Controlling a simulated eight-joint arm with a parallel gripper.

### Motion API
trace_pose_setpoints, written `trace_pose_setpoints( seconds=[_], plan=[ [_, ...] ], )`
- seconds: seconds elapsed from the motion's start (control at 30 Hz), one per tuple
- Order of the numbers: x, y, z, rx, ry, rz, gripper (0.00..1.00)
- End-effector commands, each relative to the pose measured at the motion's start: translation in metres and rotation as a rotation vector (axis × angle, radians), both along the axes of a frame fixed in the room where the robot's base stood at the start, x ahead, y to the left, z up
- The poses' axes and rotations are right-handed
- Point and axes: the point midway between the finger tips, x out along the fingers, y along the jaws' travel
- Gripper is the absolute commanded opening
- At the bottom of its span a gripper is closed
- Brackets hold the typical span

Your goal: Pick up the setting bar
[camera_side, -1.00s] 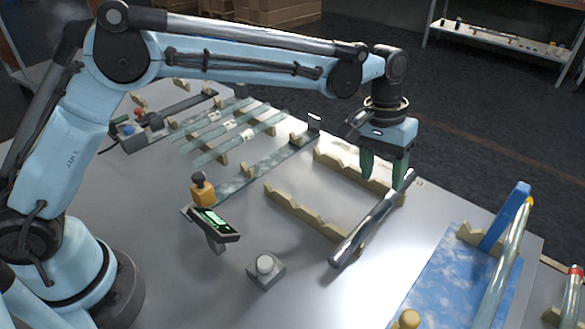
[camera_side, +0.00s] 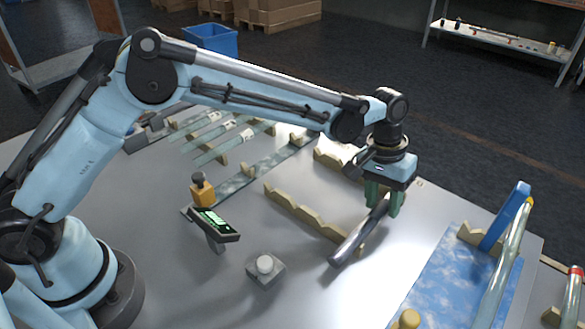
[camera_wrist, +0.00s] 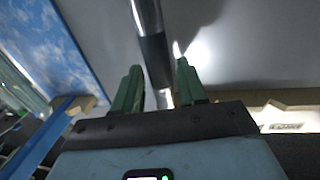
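The setting bar, a shiny metal bar (camera_side: 350,245) with a dark middle section, lies slantwise across two notched wooden rails, the near one (camera_side: 300,212) and the far one (camera_side: 330,161). It also shows in the wrist view (camera_wrist: 148,18). My gripper (camera_side: 383,207) is lowered over the bar's far half, pointing down, with one green finger on each side. In the wrist view my gripper's fingers (camera_wrist: 158,70) stand open around the bar's dark section, with a gap on both sides. The bar's far end is hidden behind my gripper in the side view.
A blue marbled board (camera_side: 440,280) with a blue upright and a glass tube is to the right. Glass tubes (camera_side: 212,137) lie on racks further back.

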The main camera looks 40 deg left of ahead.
Motion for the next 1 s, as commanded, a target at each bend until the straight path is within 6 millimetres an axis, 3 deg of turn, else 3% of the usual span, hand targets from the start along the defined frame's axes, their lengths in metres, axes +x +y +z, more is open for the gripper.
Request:
trace_pose_setpoints(
  seconds=[0.03,0.27,0.73,0.87,1.0],
  plan=[
    [0.000,0.000,0.000,0.000,0.000,0.000,0.33],
    [0.000,0.000,0.000,0.000,0.000,0.000,0.00],
    [0.000,0.000,0.005,0.000,0.000,0.000,0.00],
    [0.000,0.000,0.016,0.000,0.000,0.000,0.00],
    [0.000,0.000,0.039,0.000,0.000,0.000,0.00]
  ],
)
